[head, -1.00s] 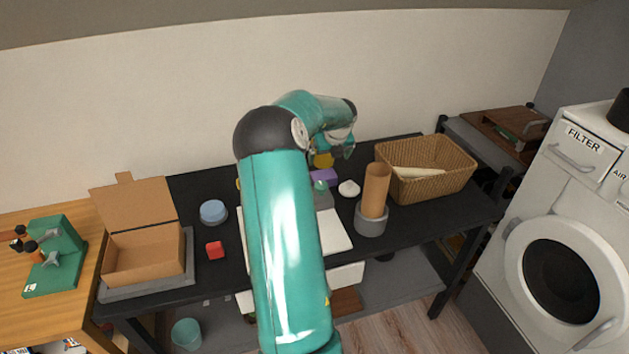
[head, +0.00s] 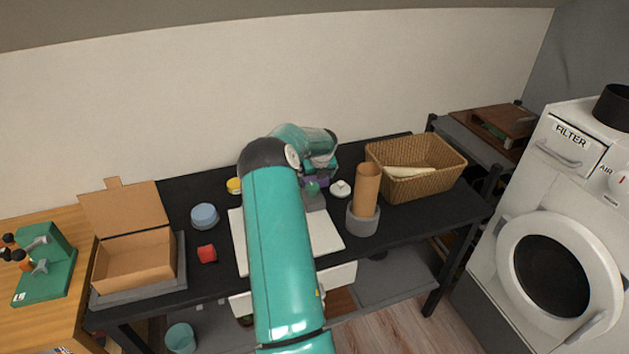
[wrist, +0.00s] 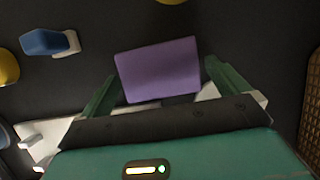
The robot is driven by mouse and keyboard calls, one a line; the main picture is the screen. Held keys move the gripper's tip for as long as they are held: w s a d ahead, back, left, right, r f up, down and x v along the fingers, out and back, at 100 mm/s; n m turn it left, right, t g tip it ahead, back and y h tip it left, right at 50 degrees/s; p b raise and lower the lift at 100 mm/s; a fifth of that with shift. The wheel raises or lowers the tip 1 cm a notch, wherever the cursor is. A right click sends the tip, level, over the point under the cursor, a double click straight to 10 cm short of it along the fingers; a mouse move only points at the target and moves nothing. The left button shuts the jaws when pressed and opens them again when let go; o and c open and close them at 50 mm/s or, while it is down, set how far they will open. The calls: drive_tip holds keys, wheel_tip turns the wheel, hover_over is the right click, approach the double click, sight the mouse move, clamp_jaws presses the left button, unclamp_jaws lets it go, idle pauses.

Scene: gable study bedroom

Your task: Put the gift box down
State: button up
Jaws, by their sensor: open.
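The gift box (wrist: 158,70), which I take to be the purple block, lies on the black desk in the wrist view. In the head view only a sliver of the gift box (head: 318,182) shows under my wrist. My gripper (wrist: 160,72) is open, with one green finger on each side of the box's near part. A narrow gap shows at the right finger; at the left I cannot tell whether finger and box touch. In the head view my gripper (head: 322,170) is low over the back of the desk, its fingers mostly hidden.
A brown tube stands in a grey holder (head: 362,222) just right of my gripper, with a white item (head: 340,189) nearby. A wicker basket (head: 420,185) is further right. A white board (head: 323,235), red cube (head: 207,254), blue tub (head: 204,216) and open cardboard box (head: 130,262) are left or nearer.

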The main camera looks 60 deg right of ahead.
drive_tip(key=shift+w+d+f, duration=0.1)
drive_tip(key=shift+d+f, duration=0.05)
drive_tip(key=shift+f, duration=0.25)
drive_tip(key=shift+c, duration=0.4)
drive_tip(key=c, duration=1)
drive_tip(key=shift+r, duration=0.1)
